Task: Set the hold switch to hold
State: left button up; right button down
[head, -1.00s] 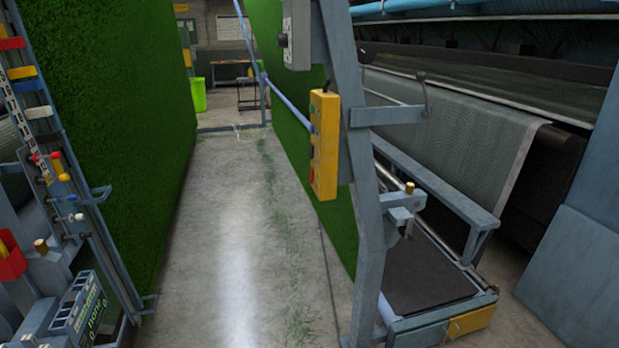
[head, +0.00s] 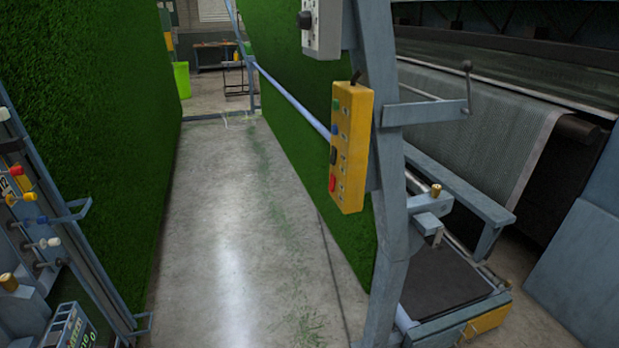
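A yellow control box (head: 350,150) is fixed to the grey upright frame post (head: 383,200) right of centre. Its face carries a column of buttons, with green, blue, black and red ones visible. A short black lever (head: 356,77) stands on its top. Above it, a grey box (head: 321,28) with a black knob is partly cut off by the top edge. I cannot read any label, so I cannot tell which control is the hold switch or how it is set. Neither of my grippers is in view.
Green turf walls stand left (head: 110,120) and right (head: 290,120) of a clear concrete aisle (head: 220,240). A rack with coloured knobs (head: 30,220) is at the left edge. A grey bracket arm (head: 425,110) sticks out right of the post. A green bin (head: 181,80) stands far back.

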aim_at(331, 183)
jog(key=i+j+z, duration=0.15)
jog(key=i+j, duration=1.15)
jog(key=j, duration=0.15)
